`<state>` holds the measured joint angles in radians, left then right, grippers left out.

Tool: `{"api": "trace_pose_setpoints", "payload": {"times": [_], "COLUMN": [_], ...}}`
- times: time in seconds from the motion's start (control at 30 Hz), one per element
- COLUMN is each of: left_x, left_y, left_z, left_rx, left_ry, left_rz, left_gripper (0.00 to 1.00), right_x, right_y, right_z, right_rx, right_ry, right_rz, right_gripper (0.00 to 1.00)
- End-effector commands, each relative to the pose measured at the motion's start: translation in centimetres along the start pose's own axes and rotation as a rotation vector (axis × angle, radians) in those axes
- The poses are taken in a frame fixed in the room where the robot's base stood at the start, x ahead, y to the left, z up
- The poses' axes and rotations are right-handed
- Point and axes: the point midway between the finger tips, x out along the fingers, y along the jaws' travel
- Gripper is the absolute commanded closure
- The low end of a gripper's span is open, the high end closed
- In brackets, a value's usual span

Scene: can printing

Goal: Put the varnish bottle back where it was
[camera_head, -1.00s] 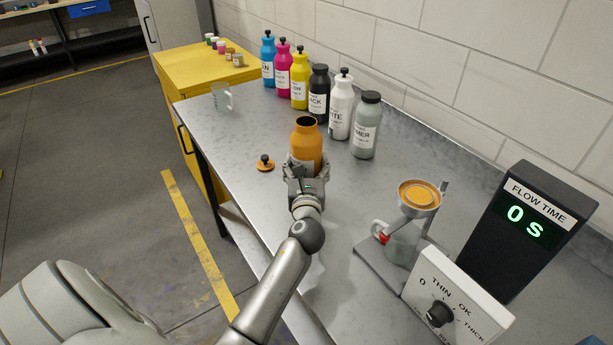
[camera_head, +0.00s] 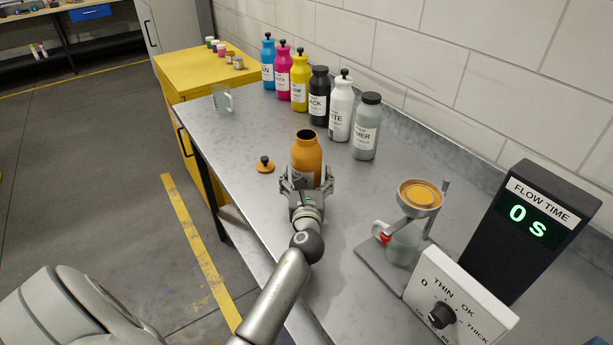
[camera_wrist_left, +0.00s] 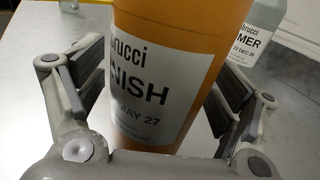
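The orange varnish bottle (camera_head: 306,155) stands upright on the metal bench, its neck open and dark on top. Its label shows in the left wrist view, where the bottle (camera_wrist_left: 165,60) fills the middle. My left gripper (camera_head: 306,177) is on the near side of the bottle, with its fingers spread to either side. In the wrist view a gap shows between the left finger and the bottle. The bottle's lower part is hidden by the gripper in the head view. An orange cap with a black knob (camera_head: 265,165) lies on the bench left of the bottle. My right gripper is out of view.
A row of bottles stands along the wall, ending with the grey one (camera_head: 366,127). A clear beaker (camera_head: 222,100) stands at the bench's left edge. The flow cup stand (camera_head: 420,196), dial box (camera_head: 458,300) and timer display (camera_head: 528,225) stand at the right.

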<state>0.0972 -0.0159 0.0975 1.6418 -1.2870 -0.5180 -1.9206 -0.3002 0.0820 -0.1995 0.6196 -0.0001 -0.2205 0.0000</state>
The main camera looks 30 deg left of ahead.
Motion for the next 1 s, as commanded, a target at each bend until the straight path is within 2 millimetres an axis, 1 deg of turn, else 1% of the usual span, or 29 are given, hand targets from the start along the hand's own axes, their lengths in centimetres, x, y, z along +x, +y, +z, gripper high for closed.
{"api": "trace_pose_setpoints", "payload": {"times": [0.23, 0.37, 0.47, 0.57, 0.8, 0.9, 1.0], "left_x": [0.0, -0.1, -1.4, -3.2, -8.3, -9.9, -11.1], "left_y": [0.0, 0.0, 0.0, 0.0, 0.0, 0.0, 0.0], "left_z": [0.0, 0.4, 0.1, 0.1, 0.0, 0.0, 0.1], "left_rx": [0.0, -0.001, 0.0, -0.002, -0.001, 0.0, -0.001], "left_ry": [0.0, 0.0, 0.001, 0.002, 0.002, 0.001, 0.001], "left_rz": [0.0, 0.0, -0.001, -0.001, -0.001, 0.0, 0.0], "left_gripper": [0.11, 0.11, 0.11, 0.11, 0.11, 0.11, 0.11], "right_x": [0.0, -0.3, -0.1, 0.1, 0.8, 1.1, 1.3], "right_y": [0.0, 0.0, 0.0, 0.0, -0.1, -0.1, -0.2], "right_z": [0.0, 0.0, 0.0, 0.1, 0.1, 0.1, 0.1], "right_rx": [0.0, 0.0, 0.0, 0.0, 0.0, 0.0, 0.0], "right_ry": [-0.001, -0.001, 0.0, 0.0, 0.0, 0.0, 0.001], "right_rz": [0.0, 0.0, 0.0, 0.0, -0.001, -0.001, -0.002], "right_gripper": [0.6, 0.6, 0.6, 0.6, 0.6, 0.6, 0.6]}}
